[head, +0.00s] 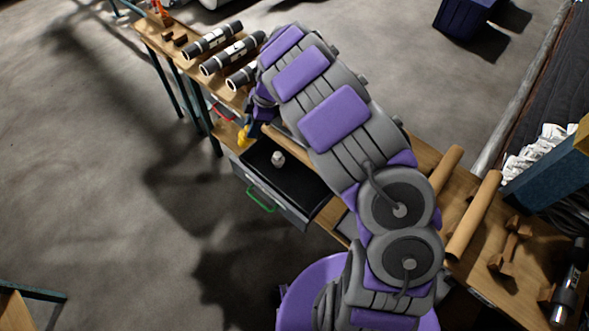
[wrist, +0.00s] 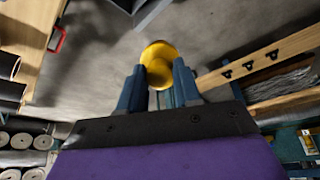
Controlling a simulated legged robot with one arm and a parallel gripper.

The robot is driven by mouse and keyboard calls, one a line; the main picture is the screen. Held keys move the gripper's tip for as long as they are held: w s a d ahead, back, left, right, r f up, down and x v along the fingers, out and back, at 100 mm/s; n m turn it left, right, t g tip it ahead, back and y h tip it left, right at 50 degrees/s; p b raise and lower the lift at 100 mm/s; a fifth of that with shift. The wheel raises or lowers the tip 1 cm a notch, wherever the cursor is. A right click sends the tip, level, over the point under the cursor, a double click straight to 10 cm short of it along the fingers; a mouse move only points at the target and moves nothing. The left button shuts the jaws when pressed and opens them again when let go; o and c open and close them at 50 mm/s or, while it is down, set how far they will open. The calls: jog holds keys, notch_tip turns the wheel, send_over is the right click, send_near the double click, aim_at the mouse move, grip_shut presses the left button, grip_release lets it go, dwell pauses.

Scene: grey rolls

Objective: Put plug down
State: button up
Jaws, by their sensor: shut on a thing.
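A yellow plug (wrist: 158,62) is between the two fingers of my gripper (wrist: 160,85) in the wrist view. My gripper is shut on it, and the plug's wide round end points away from the fingers. In the head view the yellow plug (head: 243,135) shows small, beside the workbench and near the open drawer. My purple and grey arm hides most of my gripper there. The plug appears held in the air, clear of the bench top.
An open dark drawer (head: 293,197) with a green handle holds a small pale object (head: 278,158). Several grey rolls (head: 232,54) lie on the wooden bench's far end. The floor left of the bench is open.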

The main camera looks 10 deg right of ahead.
jog(key=s+d+f+n+h+p, duration=0.2)
jog(key=s+d+f+n+h, duration=0.45)
jog(key=s+d, duration=0.5)
jog(key=shift+y, duration=0.85)
jog(key=f+b, duration=0.1)
jog(key=f, duration=0.4)
jog(key=w+d+f+b, duration=0.1)
jog(key=f, duration=0.3)
jog(key=w+d+f+b, duration=0.1)
jog(key=f, duration=0.4)
jog(key=shift+d+f, duration=0.1)
jog(key=shift+f, duration=0.25)
jog(key=shift+w+d+f+b, duration=0.2)
jog(key=shift+w+d+b, duration=0.25)
jog(key=shift+w+b, duration=0.1)
jog(key=shift+w+d+f+b, duration=0.15)
jog(key=shift+w+d+b, duration=0.25)
jog(key=shift+w+b, duration=0.1)
jog(key=shift+f, duration=0.15)
jog(key=shift+c, duration=0.3)
jog(key=shift+d, duration=0.25)
jog(key=o, duration=0.8)
jog(key=shift+d, duration=0.15)
jog(key=shift+o, duration=0.6)
jog(key=shift+a, duration=0.2)
